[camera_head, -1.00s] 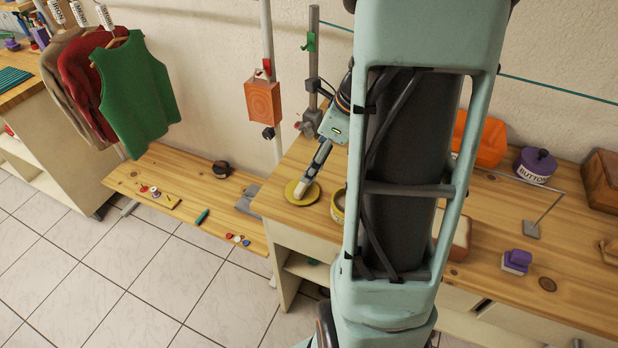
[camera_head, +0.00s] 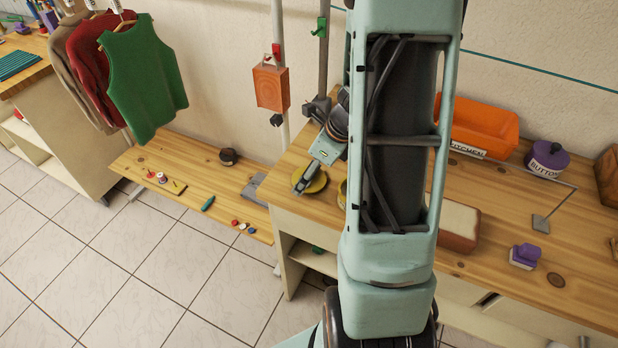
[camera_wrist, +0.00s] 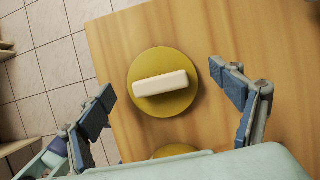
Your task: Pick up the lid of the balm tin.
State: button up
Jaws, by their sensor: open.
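The lid is a flat olive-yellow disc (camera_wrist: 150,108) with a cream bar handle (camera_wrist: 161,84) across its top. In the head view the lid (camera_head: 318,184) lies at the left end of the wooden worktop, partly covered by my gripper (camera_head: 304,181). In the wrist view my gripper (camera_wrist: 161,84) is open and empty, with one blue-padded finger on each side of the lid, apart from it. A second yellow round thing (camera_wrist: 174,150), perhaps the tin, shows just below the lid. It is mostly hidden by my gripper, and in the head view by my arm.
An orange bin (camera_head: 480,125), a purple-lidded button pot (camera_head: 547,160), a brown block with a pale top (camera_head: 458,225) and a purple stamp-like object (camera_head: 525,256) stand on the worktop to the right. A lower wooden bench (camera_head: 185,200) with small items lies left. The worktop's edge is near the lid.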

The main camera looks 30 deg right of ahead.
jog(key=shift+c, duration=0.2)
jog(key=c, duration=1.2)
